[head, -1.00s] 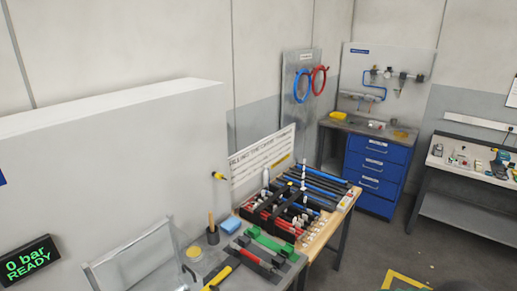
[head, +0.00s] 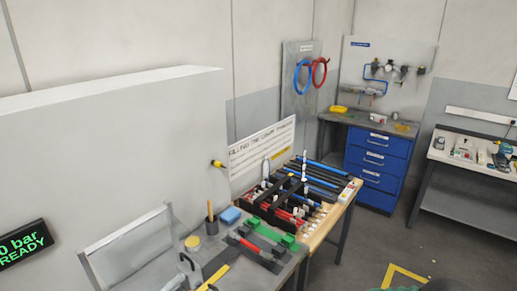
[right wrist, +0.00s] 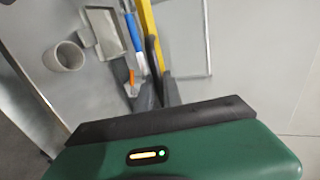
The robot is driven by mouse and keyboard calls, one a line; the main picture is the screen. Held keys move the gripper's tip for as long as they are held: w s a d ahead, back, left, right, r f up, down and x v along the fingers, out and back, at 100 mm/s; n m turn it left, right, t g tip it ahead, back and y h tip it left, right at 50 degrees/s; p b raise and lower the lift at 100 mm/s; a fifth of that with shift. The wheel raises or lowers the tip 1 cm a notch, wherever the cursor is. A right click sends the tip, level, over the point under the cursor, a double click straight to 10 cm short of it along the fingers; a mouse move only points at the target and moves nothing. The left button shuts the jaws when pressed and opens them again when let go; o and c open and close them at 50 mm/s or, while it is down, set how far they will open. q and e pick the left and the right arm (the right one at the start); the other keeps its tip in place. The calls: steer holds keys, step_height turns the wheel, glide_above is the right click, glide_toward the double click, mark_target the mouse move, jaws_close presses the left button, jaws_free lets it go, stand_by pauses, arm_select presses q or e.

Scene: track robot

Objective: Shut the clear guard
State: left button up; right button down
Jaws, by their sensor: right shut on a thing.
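The clear guard (head: 130,250) is a see-through panel in a grey frame at the lower left of the head view. It stands tilted up, open. My right gripper (right wrist: 157,98) shows in the right wrist view with its dark fingers closed at a black curved handle (right wrist: 152,48), beside a yellow bar (right wrist: 147,18). Whether this handle belongs to the guard I cannot tell. A similar black hook (head: 187,260) shows near the guard's lower right in the head view. My right fingers are not visible in the head view. My left gripper is in no view.
A brush in a dark cup (head: 211,229), a blue sponge (head: 230,215) and a yellow-topped jar (head: 192,243) stand right of the guard. Racks of tools (head: 300,195) lie farther back. A white cup (right wrist: 67,56) and grey tray (right wrist: 107,32) are near my right gripper.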

step_height(320, 180, down, 6)
steer(key=w+a+b, duration=0.1)
steer(key=b, duration=0.4)
steer(key=shift+a+f, duration=0.25)
steer(key=c, duration=0.8)
jaws_free()
steer(key=shift+c, duration=0.2)
